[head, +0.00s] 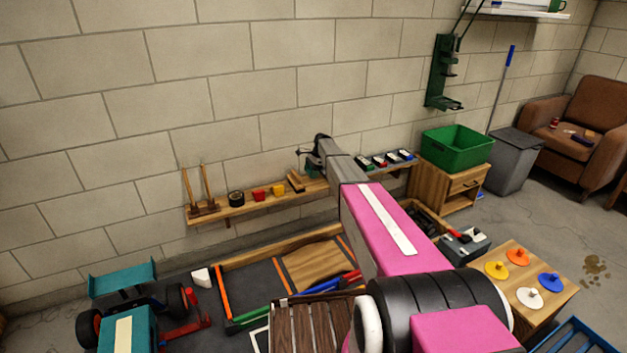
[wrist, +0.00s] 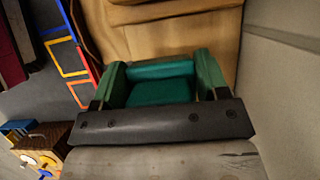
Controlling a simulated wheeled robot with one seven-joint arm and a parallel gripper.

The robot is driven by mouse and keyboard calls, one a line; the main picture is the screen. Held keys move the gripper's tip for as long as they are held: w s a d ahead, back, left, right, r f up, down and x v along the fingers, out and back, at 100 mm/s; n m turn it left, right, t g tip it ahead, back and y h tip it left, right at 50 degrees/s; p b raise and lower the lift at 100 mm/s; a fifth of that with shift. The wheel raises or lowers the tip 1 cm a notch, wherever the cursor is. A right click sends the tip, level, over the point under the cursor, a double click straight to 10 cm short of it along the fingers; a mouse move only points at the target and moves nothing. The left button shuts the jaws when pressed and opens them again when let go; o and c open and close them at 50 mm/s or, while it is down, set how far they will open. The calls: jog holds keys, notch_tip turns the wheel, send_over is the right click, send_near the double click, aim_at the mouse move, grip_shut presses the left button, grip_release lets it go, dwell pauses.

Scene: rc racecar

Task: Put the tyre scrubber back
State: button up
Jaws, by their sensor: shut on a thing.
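My gripper (wrist: 160,85) shows in the wrist view with two green fingers below a wooden surface. A teal block (wrist: 160,82) fills the space between the fingers; it seems to be the held tyre scrubber, but its bristles and shape are hidden. In the head view my gripper (head: 308,158) is at the far end of my arm, close to the block wall, above or beside the wooden wall shelf (head: 240,207). My arm hides part of the shelf there, so I cannot tell if they touch.
On the shelf stand two wooden-handled tools (head: 207,190), a black roll (head: 236,198), a red cup (head: 259,194), a yellow cup (head: 278,189), a wooden block (head: 295,182) and small cars (head: 379,161). A green bin (head: 458,148) is right. A teal racecar (head: 125,300) is front left.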

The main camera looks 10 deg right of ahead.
aim_at(313, 183)
jog(key=shift+w+d+f, duration=0.65)
jog(key=shift+w+d, duration=0.15)
jog(key=shift+f, duration=2)
jog(key=shift+f, duration=0.15)
jog(key=o, duration=0.8)
jog(key=v, duration=1.2)
jog(key=s+a+r+n+h, duration=0.1)
jog(key=s+n, duration=0.3)
jog(key=s, duration=1.5)
jog(key=s+a+n+t+h, duration=0.1)
jog(key=s+n, duration=0.4)
jog(key=s, duration=1.4)
jog(key=s+a+r+n+h, duration=0.1)
jog(key=s+n, duration=0.4)
jog(key=s, duration=1.5)
jog(key=shift+s+a+r+h, duration=0.1)
jog(key=shift+a+r+h, duration=0.2)
jog(key=shift+h, duration=0.3)
